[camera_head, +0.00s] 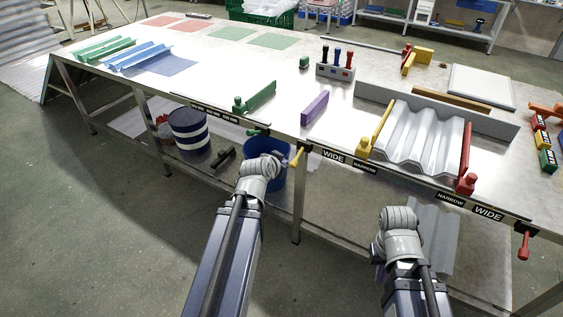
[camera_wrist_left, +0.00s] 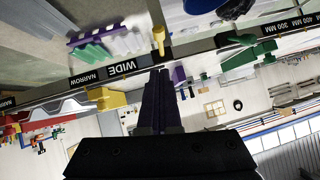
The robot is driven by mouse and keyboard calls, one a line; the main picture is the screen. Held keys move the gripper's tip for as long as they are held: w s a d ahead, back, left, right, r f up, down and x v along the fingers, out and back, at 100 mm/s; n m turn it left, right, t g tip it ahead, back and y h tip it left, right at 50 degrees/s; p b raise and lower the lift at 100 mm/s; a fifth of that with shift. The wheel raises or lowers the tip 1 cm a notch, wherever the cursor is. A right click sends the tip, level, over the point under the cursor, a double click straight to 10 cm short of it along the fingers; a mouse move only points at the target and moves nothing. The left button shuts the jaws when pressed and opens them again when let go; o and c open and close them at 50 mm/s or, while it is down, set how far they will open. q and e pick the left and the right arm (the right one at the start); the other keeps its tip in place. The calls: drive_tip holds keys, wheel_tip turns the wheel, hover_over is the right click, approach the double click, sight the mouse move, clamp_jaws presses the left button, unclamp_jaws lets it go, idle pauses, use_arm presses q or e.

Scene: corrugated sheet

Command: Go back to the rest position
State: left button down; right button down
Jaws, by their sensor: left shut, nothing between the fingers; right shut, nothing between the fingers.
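My left arm reaches in to the front edge of the metal table (camera_head: 225,75). Its fingers are hidden in the head view, but the left wrist view shows the left gripper (camera_wrist_left: 160,85). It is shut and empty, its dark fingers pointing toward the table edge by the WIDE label. My right arm ends low in front of the table, below the NARROW label. Its fingers do not show in the head view. Neither arm visibly touches anything on the table.
A grey corrugated sheet (camera_head: 419,132) lies between a yellow stop (camera_head: 376,133) and a red stop (camera_head: 465,160). A purple block (camera_head: 315,107) and a green stop (camera_head: 259,97) are near the front edge. A blue bin (camera_head: 275,185) and a striped drum (camera_head: 189,132) stand below.

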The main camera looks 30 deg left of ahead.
idle(0.3)
use_arm(q)
drive_tip(key=s+d+m+g+h+p, duration=0.1)
drive_tip(key=s+d+g+p, duration=0.2)
drive_tip(key=d, duration=0.5)
drive_tip(key=s+d+m+g+h+p, duration=0.1)
drive_tip(key=s+d+g+p, duration=0.25)
drive_tip(key=d, duration=0.55)
drive_tip(key=s+d+r+g+y+p, duration=0.2)
drive_tip(key=s+d+g+p, duration=0.3)
drive_tip(key=s+d, duration=0.3)
drive_tip(key=s, duration=0.4)
drive_tip(key=shift+s+d+r, duration=0.2)
drive_tip(key=shift+s+r, duration=0.05)
